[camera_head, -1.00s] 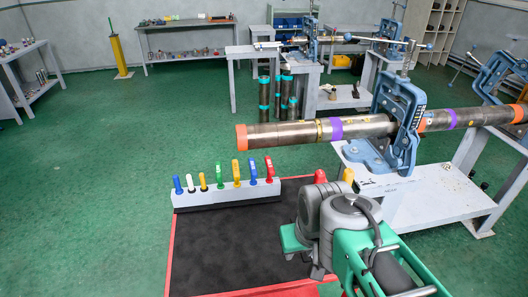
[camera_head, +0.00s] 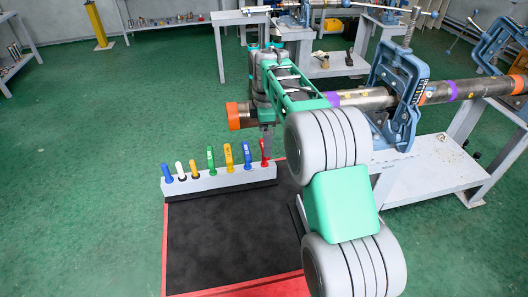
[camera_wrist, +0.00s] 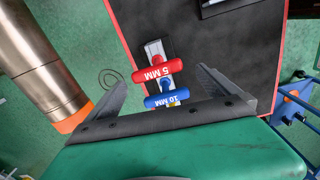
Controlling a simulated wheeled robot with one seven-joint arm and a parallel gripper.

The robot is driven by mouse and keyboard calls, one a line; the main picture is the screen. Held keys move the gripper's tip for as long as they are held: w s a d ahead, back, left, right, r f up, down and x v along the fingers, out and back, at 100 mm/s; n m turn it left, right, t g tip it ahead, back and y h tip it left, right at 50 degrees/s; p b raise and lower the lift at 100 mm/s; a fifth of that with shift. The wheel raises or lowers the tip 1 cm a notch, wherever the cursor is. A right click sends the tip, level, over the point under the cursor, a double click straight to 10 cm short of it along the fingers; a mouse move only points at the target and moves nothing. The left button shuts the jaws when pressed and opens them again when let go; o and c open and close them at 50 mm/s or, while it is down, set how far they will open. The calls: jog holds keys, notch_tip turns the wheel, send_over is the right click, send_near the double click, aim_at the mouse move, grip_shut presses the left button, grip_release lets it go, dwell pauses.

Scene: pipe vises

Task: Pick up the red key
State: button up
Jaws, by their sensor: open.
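The red key (camera_head: 265,152) stands upright at the right end of a row of coloured keys in a pale grey holder (camera_head: 225,182). In the wrist view the red key (camera_wrist: 158,70) shows its "5 MM" handle from above. A blue key (camera_wrist: 166,98) marked "10 MM" is right beside it. My gripper (camera_head: 267,138) is just above the red key in the head view. In the wrist view my gripper (camera_wrist: 161,78) is open, with one finger on each side of the red handle and a gap on both sides.
Several other keys, including a green key (camera_head: 211,158), stand to the left in the holder. The holder sits on a black, red-edged mat (camera_head: 230,240). A steel pipe (camera_head: 375,99) in a blue vise (camera_head: 400,85) runs close behind and right of my arm.

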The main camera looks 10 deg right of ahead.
aim_at(264, 163)
jog(key=shift+w+f+n, duration=0.4)
jog(key=shift+w+f, duration=0.1)
jog(key=shift+w, duration=0.05)
jog(key=shift+f, duration=0.4)
jog(key=f+p, duration=0.1)
jog(key=f, duration=0.6)
jog(key=shift+s+p, duration=0.2)
jog(key=shift+p, duration=0.2)
jog(key=shift+r, duration=0.1)
jog(key=c, duration=1.3)
notch_tip(264, 163, up, 10)
jog(key=shift+b, duration=0.8)
